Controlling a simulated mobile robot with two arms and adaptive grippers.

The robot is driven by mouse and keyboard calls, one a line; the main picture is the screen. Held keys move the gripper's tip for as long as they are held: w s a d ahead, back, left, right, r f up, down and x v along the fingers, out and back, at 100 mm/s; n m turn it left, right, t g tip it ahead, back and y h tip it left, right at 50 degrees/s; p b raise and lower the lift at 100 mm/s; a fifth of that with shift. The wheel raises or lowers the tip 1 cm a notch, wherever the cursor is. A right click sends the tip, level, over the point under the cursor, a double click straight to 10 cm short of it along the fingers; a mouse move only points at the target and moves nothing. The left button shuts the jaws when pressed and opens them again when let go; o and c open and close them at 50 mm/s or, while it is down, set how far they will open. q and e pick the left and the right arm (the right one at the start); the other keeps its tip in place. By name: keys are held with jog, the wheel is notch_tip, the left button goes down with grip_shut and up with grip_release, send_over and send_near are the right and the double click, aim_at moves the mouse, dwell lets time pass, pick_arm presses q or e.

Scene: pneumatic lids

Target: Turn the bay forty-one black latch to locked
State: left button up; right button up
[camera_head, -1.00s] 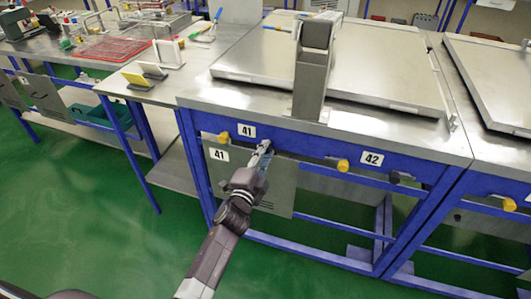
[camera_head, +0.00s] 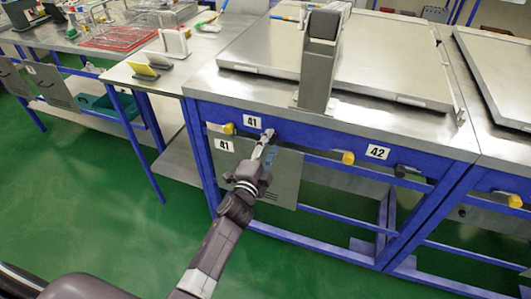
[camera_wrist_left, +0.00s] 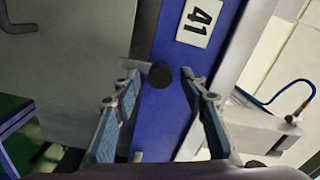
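The bay forty-one black latch shows in the left wrist view as a dark round knob (camera_wrist_left: 160,75) on the blue rail, with a short grey piece beside it on the left. In the head view my gripper covers it. My left gripper (camera_wrist_left: 160,88) is open, with one finger on each side of the knob in the picture and gaps visible; I cannot tell how deep the fingers reach. In the head view the left gripper (camera_head: 267,142) is at the rail, just below and right of the upper 41 label (camera_head: 252,121). My right gripper is not in view.
Yellow knobs (camera_head: 228,128) and (camera_head: 348,158) sit on the rail either side of my gripper. A grey panel (camera_head: 285,185) marked 41 hangs below. Bay 42's label (camera_head: 377,152) and black knob (camera_head: 401,171) are to the right. A large flat lid (camera_head: 390,65) lies on the bench.

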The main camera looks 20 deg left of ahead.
pick_arm(q)
jog(key=s, duration=1.1)
jog(key=shift+s+a, duration=0.2)
jog(key=shift+s, duration=0.15)
jog(key=s+f+n+g, duration=0.2)
jog(key=s+f+g, duration=0.15)
jog(key=f, duration=0.75)
jog(key=s+d+f+n+g, duration=0.15)
jog(key=s+f, duration=0.35)
jog(key=f, duration=0.6)
jog(key=s+f+n+g, duration=0.3)
jog(key=s+f, duration=0.2)
jog(key=f, duration=0.7)
jog(key=s+a+f+n+g, duration=0.1)
jog(key=s+f+n+g, duration=0.1)
jog(key=s+f, duration=0.4)
jog(key=s+a+f+n+g, duration=0.2)
jog(key=s+f+g, duration=0.2)
jog(key=s, duration=1.2)
jog(key=s+a+f+n+g, duration=0.2)
jog(key=s+f+g, duration=0.1)
jog(key=s+f, duration=0.6)
jog(key=s, duration=0.3)
jog(key=shift+y, duration=0.3)
